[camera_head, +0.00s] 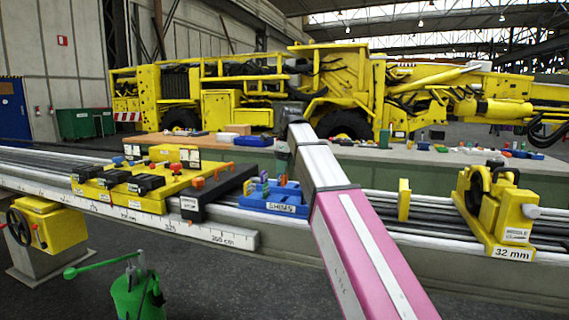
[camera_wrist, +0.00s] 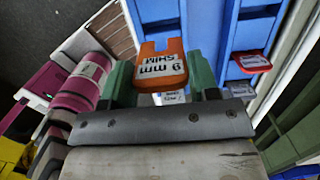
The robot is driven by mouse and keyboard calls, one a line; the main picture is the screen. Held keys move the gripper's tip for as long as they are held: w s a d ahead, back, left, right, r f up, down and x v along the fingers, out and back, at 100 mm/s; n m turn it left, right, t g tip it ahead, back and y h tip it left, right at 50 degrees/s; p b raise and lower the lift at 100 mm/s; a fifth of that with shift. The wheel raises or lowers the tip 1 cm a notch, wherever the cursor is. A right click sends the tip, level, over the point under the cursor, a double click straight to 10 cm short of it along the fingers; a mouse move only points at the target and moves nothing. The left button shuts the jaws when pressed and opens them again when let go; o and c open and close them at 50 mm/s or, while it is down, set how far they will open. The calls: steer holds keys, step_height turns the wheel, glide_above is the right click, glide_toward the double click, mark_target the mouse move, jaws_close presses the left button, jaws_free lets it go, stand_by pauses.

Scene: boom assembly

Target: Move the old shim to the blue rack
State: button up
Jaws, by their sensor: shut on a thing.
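An orange shim (camera_wrist: 162,70), marked "9 mm SHIM", sits between the green fingers of my gripper (camera_wrist: 160,82) in the wrist view. The fingers are shut on it. The blue rack (camera_wrist: 198,25) lies beyond the shim in the wrist view, with a red piece (camera_wrist: 250,62) and a grey piece (camera_wrist: 240,88) at its right part. In the head view the blue rack (camera_head: 272,207), labelled as holding shims, stands on the rails left of my arm. My gripper (camera_head: 283,160) is over the rack's far side there, partly hidden by my arm.
Yellow blocks with black clamps (camera_head: 125,183) stand left of the rack, near a black block (camera_head: 215,195). A yellow clamp marked 32 mm (camera_head: 497,215) stands at the right. A bench with many small parts (camera_head: 450,158) runs behind. A yellow machine fills the background.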

mark_target(284, 177)
steer(key=shift+f, duration=1.75)
steer(key=shift+f, duration=0.4)
steer(key=shift+f, duration=1.5)
steer(key=o, duration=0.9)
